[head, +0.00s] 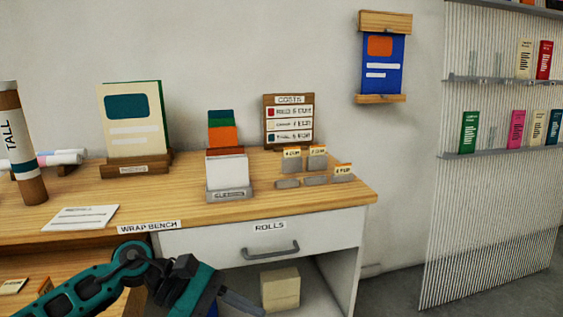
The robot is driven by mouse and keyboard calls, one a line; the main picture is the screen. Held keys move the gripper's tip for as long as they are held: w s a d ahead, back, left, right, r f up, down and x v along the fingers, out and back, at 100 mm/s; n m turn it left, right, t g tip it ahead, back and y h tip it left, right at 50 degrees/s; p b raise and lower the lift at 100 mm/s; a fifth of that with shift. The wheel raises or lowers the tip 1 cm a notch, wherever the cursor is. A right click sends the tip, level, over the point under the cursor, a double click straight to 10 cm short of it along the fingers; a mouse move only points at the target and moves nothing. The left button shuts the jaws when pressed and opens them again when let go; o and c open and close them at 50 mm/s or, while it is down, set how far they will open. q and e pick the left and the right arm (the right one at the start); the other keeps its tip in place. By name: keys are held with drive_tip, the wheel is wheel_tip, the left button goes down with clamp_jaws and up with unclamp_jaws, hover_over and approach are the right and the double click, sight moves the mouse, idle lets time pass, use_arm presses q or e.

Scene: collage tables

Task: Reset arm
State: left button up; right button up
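My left arm, teal and black, comes in at the lower left of the head view. Its gripper (240,303) points right and down, in front of the bench below the drawer. Grey finger parts show, but the bottom edge of the picture cuts them off, so I cannot tell whether it is open or shut. I see nothing held in the visible part. My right gripper is not in view.
The wooden wrap bench (215,210) stands behind my arm, with a shut ROLLS drawer (295,237) and its grey handle (270,251). A beige box (280,289) sits below. A TALL tube (20,145), card holder (228,178) and costs board (288,121) stand on top.

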use_arm(q)
drive_tip(key=d+r+n+t+h+p, duration=0.2)
drive_tip(key=d+r+n+t+h, duration=0.4)
drive_tip(key=n, duration=0.8)
drive_tip(key=s+a+f+m+t+y+p, duration=0.2)
drive_tip(key=a+f+m+t+y, duration=0.45)
drive_tip(key=m, duration=1.15)
drive_tip(key=s+a+f+m+t+y+p, duration=0.15)
drive_tip(key=a+f+m+t+y, duration=0.45)
drive_tip(key=m, duration=1.1)
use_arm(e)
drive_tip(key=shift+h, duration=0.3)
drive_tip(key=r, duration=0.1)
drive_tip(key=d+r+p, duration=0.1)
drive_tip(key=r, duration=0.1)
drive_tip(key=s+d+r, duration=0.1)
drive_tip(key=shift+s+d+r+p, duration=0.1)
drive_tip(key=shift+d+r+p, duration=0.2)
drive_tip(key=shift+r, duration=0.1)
use_arm(q)
drive_tip(key=s+a+f+n+g+y, duration=0.3)
drive_tip(key=s+a+f+n+g, duration=0.2)
drive_tip(key=s+f+n, duration=0.2)
drive_tip(key=shift+s+f+n+g+y, duration=0.3)
drive_tip(key=shift+s+f+g+y, duration=0.05)
drive_tip(key=shift+s+f, duration=0.4)
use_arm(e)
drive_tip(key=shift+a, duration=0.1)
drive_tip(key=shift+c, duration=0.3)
